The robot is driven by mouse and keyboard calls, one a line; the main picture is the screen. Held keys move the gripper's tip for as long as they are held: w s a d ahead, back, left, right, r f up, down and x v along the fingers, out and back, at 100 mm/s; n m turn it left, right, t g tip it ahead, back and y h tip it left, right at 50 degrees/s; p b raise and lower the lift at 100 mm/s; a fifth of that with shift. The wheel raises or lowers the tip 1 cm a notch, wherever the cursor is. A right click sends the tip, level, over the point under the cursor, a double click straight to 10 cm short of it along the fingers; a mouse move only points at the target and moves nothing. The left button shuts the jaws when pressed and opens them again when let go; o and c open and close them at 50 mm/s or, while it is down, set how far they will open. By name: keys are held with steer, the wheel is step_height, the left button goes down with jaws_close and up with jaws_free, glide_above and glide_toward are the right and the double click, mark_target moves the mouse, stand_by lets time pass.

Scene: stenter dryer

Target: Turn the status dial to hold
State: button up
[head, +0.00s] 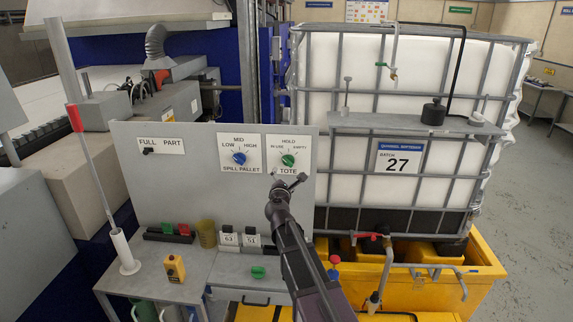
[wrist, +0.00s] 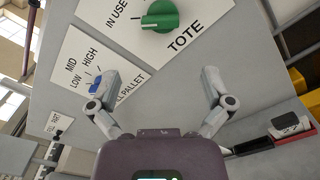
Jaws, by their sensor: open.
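The status dial is a green knob (head: 288,160) on the white TOTE plate (head: 281,141) of the grey upright panel, with HOLD above it, IN USE to its left and EMPTY to its right. In the wrist view the green knob (wrist: 160,14) is near the top edge; the plate's upper part is cut off there. Its white mark lies at the left end of its grip bar, on the IN USE side. My gripper (head: 288,184) is open in front of the panel, just below the knob. In the wrist view its spread fingers (wrist: 160,86) are apart from the knob, with nothing between them.
A blue SPILL PALLET knob (head: 239,158) is left of the green one, and a black FULL/PART switch (head: 148,150) is farther left. A shelf with small items (head: 190,268) lies below the panel. A caged white tank (head: 430,80) stands close on the right.

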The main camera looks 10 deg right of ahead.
mark_target(287, 164)
steer(key=x, duration=1.1)
steer(key=c, duration=1)
